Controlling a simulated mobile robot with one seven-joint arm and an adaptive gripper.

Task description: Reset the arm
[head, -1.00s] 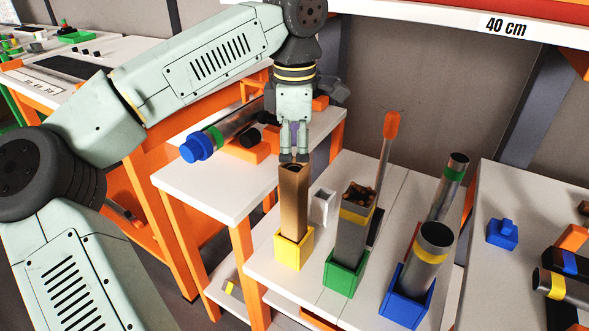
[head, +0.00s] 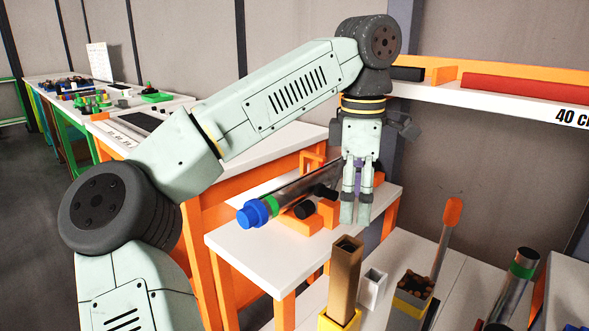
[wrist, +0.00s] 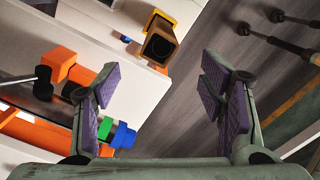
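My gripper (head: 356,215) hangs pointing down from my raised arm, above and slightly behind the top of a brown square tube (head: 344,280) in the head view. In the wrist view my gripper (wrist: 160,80) has its purple-padded fingers wide apart, with nothing between them. The brown tube (wrist: 159,46) shows there beyond the fingertips, its dark open end facing the camera. It stands upright in a yellow square holder (head: 339,320).
A metal cylinder with a blue end (head: 258,213) lies on orange supports on the white side table (head: 245,245). A small white square tube (head: 372,288) stands beside the brown one. A shelf edge (head: 480,98) runs at upper right.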

